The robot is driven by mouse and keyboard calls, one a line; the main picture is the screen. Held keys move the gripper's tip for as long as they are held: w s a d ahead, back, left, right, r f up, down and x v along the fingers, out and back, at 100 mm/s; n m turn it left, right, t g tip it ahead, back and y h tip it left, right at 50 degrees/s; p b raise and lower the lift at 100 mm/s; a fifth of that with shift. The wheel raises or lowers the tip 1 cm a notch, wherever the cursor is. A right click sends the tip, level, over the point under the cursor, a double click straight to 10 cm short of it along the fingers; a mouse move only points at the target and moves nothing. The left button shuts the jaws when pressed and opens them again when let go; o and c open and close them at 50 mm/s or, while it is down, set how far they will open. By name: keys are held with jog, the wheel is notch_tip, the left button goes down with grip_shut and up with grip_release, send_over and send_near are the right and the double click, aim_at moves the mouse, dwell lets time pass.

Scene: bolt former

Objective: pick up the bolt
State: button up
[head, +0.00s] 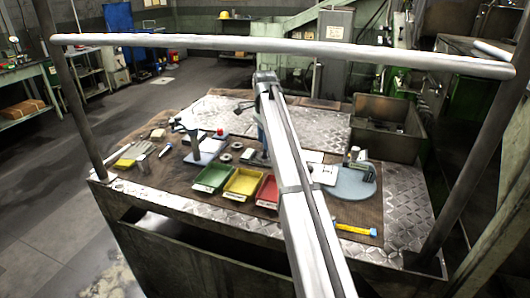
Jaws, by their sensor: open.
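I cannot make out a bolt for certain; any small bolt on the bench is too small to tell or is hidden. My arm crosses the middle of the head view from the bottom edge up to its bend. Its far part drops behind the nearer link toward the bench, so my gripper is hidden and its fingers do not show. A green tray (213,176), a yellow tray (244,182) and a red tray (268,191) stand in a row near the bench front, the red one partly behind my arm.
The bench (405,215) has a brown mat. A small press (192,138) stands left of my arm, and a gauge stand on a round base (350,184) stands right. A yellow-handled tool (355,229) lies in front. A metal bin (387,127) is behind right. A rail (400,56) crosses above.

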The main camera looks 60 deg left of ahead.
aim_at(265, 156)
notch_tip(265, 156, down, 4)
jog(key=shift+r, duration=0.25)
grip_shut()
dwell(0.3)
